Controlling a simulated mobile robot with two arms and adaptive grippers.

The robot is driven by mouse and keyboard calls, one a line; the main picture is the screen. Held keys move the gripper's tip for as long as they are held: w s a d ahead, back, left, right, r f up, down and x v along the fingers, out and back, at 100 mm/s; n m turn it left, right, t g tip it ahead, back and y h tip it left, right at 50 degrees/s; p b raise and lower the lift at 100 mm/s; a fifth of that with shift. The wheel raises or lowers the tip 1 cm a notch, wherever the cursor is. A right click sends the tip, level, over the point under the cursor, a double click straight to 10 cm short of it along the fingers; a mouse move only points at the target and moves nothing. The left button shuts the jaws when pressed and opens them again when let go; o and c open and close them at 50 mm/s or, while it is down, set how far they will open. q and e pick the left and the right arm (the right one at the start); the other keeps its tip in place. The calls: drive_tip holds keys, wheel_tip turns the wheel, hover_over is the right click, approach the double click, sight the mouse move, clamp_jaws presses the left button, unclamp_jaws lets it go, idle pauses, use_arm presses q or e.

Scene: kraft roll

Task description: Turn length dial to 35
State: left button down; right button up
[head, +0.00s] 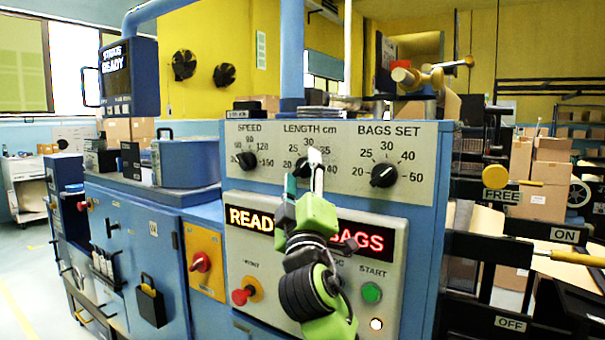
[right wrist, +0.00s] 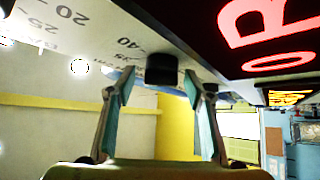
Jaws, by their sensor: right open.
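The length dial (head: 300,168) is a black knob in the middle of the upper grey panel, under the label LENGTH cm. My right gripper (head: 303,174) is in front of it and partly hides it and its scale. In the right wrist view, the black knob (right wrist: 162,68) shows between the two fingers of the right gripper (right wrist: 158,82). The fingers are open, one on each side of the knob, with gaps visible. I cannot tell where the dial's pointer stands. My left gripper is not in view.
The speed dial (head: 247,160) is to the left and the bags set dial (head: 384,176) to the right on the same panel. Below are a lit display (head: 250,217), a green start button (head: 371,292) and a red knob (head: 242,296). Yellow-handled levers (head: 578,257) stand at the right.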

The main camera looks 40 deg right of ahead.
drive_tip(key=v, duration=1.2)
